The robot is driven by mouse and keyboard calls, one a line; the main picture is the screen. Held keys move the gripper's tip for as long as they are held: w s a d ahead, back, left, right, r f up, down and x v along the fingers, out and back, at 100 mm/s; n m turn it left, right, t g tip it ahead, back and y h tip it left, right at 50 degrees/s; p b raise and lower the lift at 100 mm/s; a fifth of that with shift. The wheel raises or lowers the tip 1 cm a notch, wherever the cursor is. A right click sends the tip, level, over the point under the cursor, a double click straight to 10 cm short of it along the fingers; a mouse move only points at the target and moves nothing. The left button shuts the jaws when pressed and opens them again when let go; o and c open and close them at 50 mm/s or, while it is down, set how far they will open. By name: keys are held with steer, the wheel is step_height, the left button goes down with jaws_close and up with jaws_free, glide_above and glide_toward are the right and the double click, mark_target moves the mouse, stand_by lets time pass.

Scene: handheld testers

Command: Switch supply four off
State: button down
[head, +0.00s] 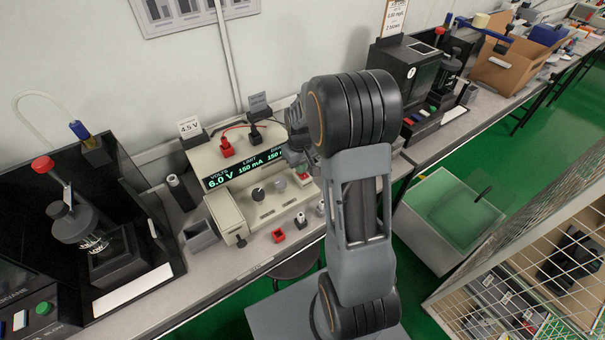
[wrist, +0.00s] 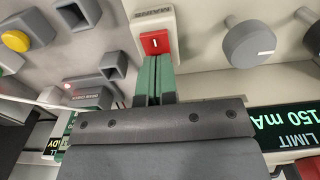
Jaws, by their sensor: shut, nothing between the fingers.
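The cream bench supply (head: 262,205) stands on the bench in the head view. Its lit display (head: 245,168) reads 6.0 V and 150 mA, with the right end covered by my arm. A red rocker switch (wrist: 156,42) with a white bar mark sits in a cream plate in the wrist view; the plate's label is upside down. My gripper (wrist: 156,62) is shut and empty, its green fingertips at the switch's lower edge in the picture. I cannot tell whether they touch it. In the head view my gripper is largely hidden behind my arm.
A 4.5 V card (head: 189,127) stands at the supply's back. Red and black plugs with leads are on top. A grey knob (wrist: 249,44) is beside the switch. Small red (head: 278,235) and white holders lie on the bench in front. A black-backed apparatus stands at left.

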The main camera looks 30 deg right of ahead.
steer(key=shift+r+p, duration=2.7)
steer(key=shift+r, duration=0.8)
